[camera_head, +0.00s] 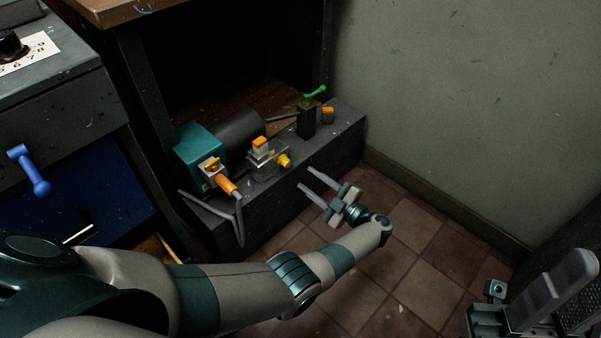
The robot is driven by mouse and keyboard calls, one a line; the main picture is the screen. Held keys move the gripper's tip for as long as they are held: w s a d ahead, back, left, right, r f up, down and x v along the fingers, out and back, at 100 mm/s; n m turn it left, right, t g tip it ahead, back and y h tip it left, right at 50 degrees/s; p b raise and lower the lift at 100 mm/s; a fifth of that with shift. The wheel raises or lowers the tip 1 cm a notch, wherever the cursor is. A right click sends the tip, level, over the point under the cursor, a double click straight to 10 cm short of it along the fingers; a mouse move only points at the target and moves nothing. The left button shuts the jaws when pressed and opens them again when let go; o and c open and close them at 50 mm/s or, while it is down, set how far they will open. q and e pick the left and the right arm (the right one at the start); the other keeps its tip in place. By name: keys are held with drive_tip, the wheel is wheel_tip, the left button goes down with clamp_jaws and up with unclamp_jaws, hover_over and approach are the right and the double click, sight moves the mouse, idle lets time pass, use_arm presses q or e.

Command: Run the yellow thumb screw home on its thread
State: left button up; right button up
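The yellow thumb screw (285,160) sticks out of the right side of a small grey metal block (264,166) on the dark bench. How far it sits on its thread is too small to tell. My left gripper (304,178) reaches in from the right of the screw. Its two long fingers are parallel and apart, with nothing between them. The fingertips stop a little short of the screw, below and to its right. Part of what seems to be my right gripper (555,298) shows large at the lower right corner; whether its fingers are apart is unclear.
The block has an orange-topped part (260,146). On its left stands a teal motor housing (200,150) with an orange-handled lever (227,186). A green-handled valve (315,93) and an orange knob (328,115) stand further right. A blue drawer handle (32,172) is at left. Tiled floor is clear.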

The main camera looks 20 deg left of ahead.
sight(288, 165)
use_arm(q)
drive_tip(key=x, duration=0.8)
drive_tip(key=shift+w+a, duration=0.1)
drive_tip(key=shift+a, duration=0.1)
drive_tip(key=c, duration=0.9)
drive_tip(key=shift+o, duration=0.2)
drive_tip(key=m, duration=0.3)
drive_tip(key=shift+f, duration=0.1)
drive_tip(key=m, duration=0.3)
drive_tip(key=shift+m, duration=0.3)
drive_tip(key=m, duration=1)
drive_tip(key=shift+d+m, duration=0.1)
drive_tip(key=shift+m, duration=0.3)
drive_tip(key=m, duration=0.5)
drive_tip(key=shift+m, duration=0.3)
drive_tip(key=o, duration=0.9)
drive_tip(key=shift+c, duration=0.2)
